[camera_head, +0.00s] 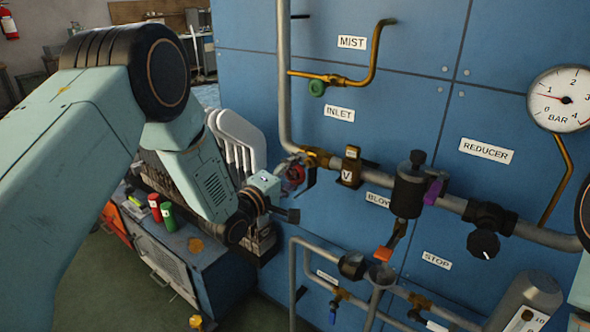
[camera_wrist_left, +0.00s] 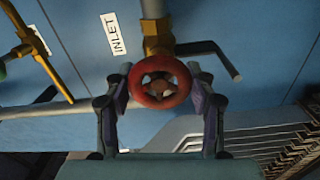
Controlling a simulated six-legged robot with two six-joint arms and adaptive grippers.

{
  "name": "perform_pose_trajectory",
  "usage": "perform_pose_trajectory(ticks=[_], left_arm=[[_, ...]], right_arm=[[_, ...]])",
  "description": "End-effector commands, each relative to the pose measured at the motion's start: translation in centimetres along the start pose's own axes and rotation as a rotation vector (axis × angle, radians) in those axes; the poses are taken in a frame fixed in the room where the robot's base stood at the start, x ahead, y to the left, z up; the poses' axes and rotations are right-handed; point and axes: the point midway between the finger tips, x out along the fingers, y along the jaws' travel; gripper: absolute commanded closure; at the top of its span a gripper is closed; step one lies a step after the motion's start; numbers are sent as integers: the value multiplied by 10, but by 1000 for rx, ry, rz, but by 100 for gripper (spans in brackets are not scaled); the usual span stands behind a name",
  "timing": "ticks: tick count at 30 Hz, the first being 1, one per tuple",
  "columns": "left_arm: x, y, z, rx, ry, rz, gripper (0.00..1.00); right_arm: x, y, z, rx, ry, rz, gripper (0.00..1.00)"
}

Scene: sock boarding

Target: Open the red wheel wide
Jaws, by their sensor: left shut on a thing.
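The red wheel (camera_wrist_left: 160,84) is a small round handwheel on a brass valve (camera_wrist_left: 157,38) below the INLET label. In the left wrist view it sits between the two fingers of my left gripper (camera_wrist_left: 164,92), which is shut on its rim from both sides. In the head view the red wheel (camera_head: 292,174) is small and partly hidden by my left gripper (camera_head: 284,183), at the pipe left of the brass fitting. My right gripper is not in view; only a piece of my right arm shows at the right edge.
The blue panel (camera_head: 400,100) carries pipes, a pressure gauge (camera_head: 562,98), a green-handled MIST valve (camera_head: 317,88), a black cylinder (camera_head: 409,190) and a black knob (camera_head: 483,244). White boarding forms (camera_head: 238,142) stand close behind my left wrist.

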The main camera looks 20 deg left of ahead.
Motion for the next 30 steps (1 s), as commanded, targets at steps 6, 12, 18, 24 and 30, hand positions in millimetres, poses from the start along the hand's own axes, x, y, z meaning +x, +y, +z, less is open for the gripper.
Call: perform_pose_trajectory(ticks=[6, 12, 18, 24, 30], left_arm=[[1, 2, -1, -205, 2, 4, 76], [0, 1, -1, -392, 1, 4, 76], [1, 1, -1, -558, 1, 4, 76], [1, 1, 0, -685, 1, 5, 76], [1, 1, 0, -764, 0, 5, 76]], right_arm=[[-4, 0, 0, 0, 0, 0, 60], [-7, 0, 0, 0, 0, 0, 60], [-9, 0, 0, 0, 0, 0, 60], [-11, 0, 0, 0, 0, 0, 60], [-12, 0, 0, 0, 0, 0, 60]])
